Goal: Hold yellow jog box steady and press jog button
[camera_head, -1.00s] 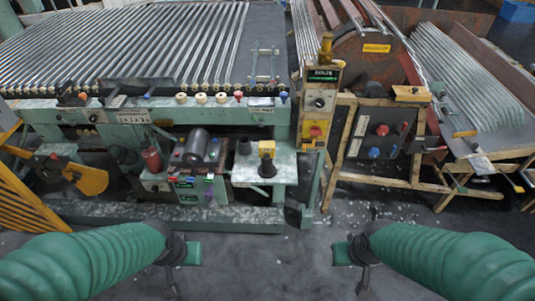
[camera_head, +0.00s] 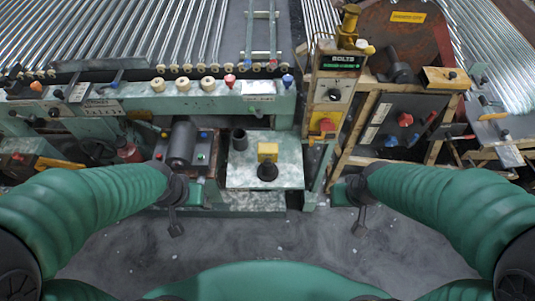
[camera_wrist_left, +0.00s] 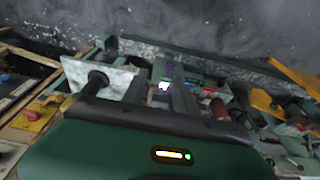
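A small yellow box (camera_head: 268,152), which looks like the jog box, stands on a pale green shelf (camera_head: 238,176) at the front of the machine. A round black part (camera_head: 267,171) sits at its near side; I cannot make out a separate button. My left gripper (camera_head: 175,222) is left of and nearer than the box, apart from it. In the left wrist view its two fingers (camera_wrist_left: 159,92) are spread with a gap and nothing between them. My right gripper (camera_head: 358,222) is right of and nearer than the box, apart from it; its finger opening is unclear.
A panel with a red-and-yellow switch (camera_head: 324,123) rises to the right, beside a wooden-framed control box (camera_head: 390,125). Glass tubes lie behind. The floor between my arms is clear.

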